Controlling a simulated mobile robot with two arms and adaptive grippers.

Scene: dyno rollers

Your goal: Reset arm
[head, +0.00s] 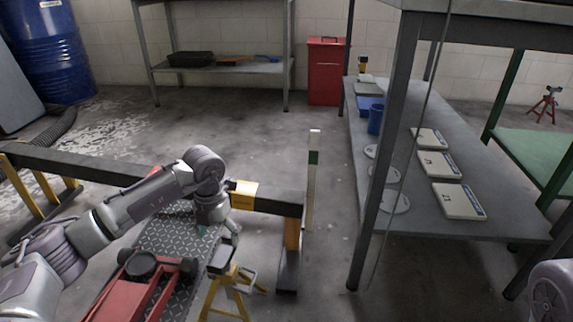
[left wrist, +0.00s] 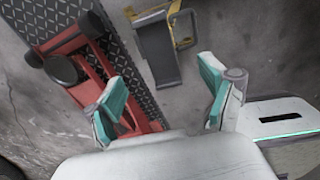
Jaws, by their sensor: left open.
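My left arm comes in from the left in the head view, and my left gripper (head: 217,231) points down above the tread-plate ramp, between the red floor jack (head: 137,288) and the yellow stand (head: 226,285). In the left wrist view the left gripper (left wrist: 165,98) is open, its teal-padded fingers wide apart with nothing between them. The red jack (left wrist: 72,42) and the yellow-and-black stand (left wrist: 158,52) lie below and beyond the fingers. A part of my right arm shows at the lower right edge of the head view; its gripper is out of view.
A black beam (head: 110,170) with yellow legs runs beside my left arm. A grey shelf table (head: 440,213) with several white boxes and a blue cup (head: 376,119) stands at right. A blue drum (head: 52,50) and a red cabinet (head: 326,75) stand behind.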

